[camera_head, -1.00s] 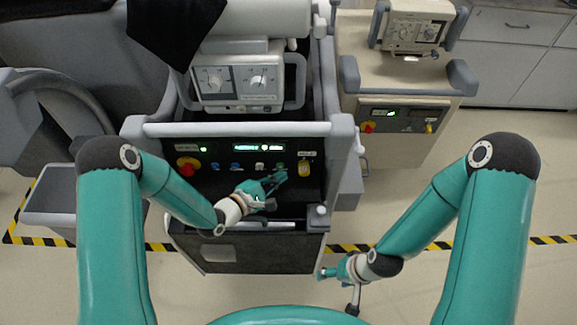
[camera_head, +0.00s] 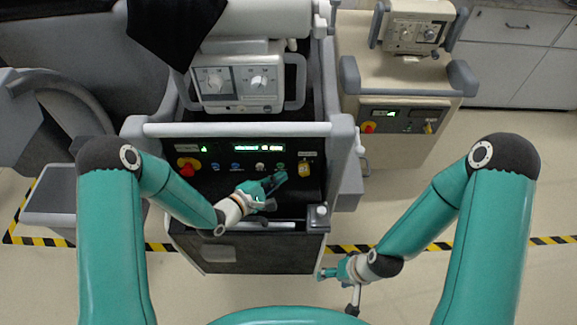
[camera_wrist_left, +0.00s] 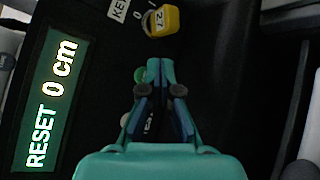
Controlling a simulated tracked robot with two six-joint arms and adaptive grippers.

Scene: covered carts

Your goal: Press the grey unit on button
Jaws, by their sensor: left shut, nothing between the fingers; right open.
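The grey unit (camera_head: 240,250) stands in front of me with a black control panel. A row of small buttons runs across it: blue ones, a white one (camera_head: 260,167) and a green one (camera_head: 280,166). My left gripper (camera_head: 282,176) is shut and empty, its tips just below the green button. In the left wrist view, the closed fingertips (camera_wrist_left: 160,66) are close beside the green button (camera_wrist_left: 140,75), which is partly hidden. I cannot tell whether they touch. A lit display (camera_wrist_left: 50,105) reads "RESET 0 cm". My right gripper (camera_head: 326,274) is open, low and right of the unit.
A white handle bar (camera_head: 236,130) crosses above the panel. A beige cart (camera_head: 400,85) stands at the right. Open floor lies between it and my right arm.

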